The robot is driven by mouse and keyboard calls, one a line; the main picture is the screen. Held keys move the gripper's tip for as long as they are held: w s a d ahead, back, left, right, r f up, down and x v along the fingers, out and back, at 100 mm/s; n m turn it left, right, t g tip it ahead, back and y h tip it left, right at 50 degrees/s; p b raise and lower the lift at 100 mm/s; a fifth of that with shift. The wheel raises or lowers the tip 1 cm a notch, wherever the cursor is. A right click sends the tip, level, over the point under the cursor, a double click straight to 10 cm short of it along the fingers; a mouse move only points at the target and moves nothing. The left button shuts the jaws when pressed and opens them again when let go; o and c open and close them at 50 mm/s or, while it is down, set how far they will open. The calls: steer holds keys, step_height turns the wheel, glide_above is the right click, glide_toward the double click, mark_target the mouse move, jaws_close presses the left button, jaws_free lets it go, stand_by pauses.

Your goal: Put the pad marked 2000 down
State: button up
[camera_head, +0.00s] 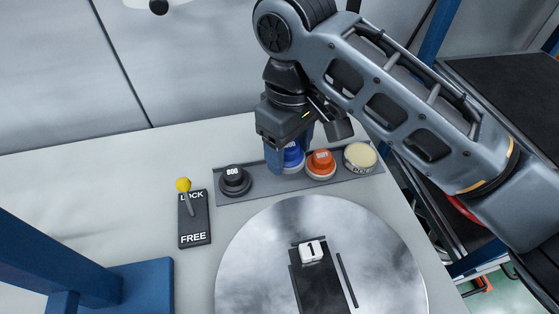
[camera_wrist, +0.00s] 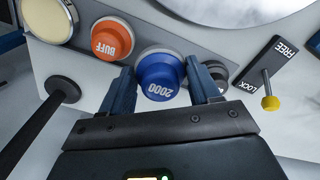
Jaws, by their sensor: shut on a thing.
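The blue pad marked 2000 (camera_head: 293,157) is between the fingers of my gripper (camera_head: 287,152) over the grey rack (camera_head: 257,184), in the place between the black 800 pad and the orange pad. In the wrist view the blue pad (camera_wrist: 160,78) shows its marking and a pale base, with one finger of my gripper (camera_wrist: 163,92) on each side. My gripper is shut on it. I cannot tell whether its base touches the rack. In the head view a finger hides part of the pad.
On the rack stand the black 800 pad (camera_head: 234,180), the orange BUFF pad (camera_head: 320,163) and a cream pad (camera_head: 360,156). A LOCK/FREE lever (camera_head: 187,196) is at left. A round metal plate (camera_head: 250,256) with a block marked 1 (camera_head: 311,250) lies in front.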

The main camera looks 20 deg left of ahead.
steer(key=shift+a+f, duration=0.45)
steer(key=shift+a, duration=0.35)
steer(key=shift+s+a+f+p, duration=0.1)
steer(key=shift+f+p, duration=0.25)
steer(key=shift+f, duration=1.75)
steer(key=shift+f, duration=0.1)
steer(key=o, duration=0.7)
steer(key=shift+o, duration=0.2)
step_height(320, 180, up, 12)
steer(key=shift+r+b, duration=0.15)
steer(key=shift+b, duration=0.35)
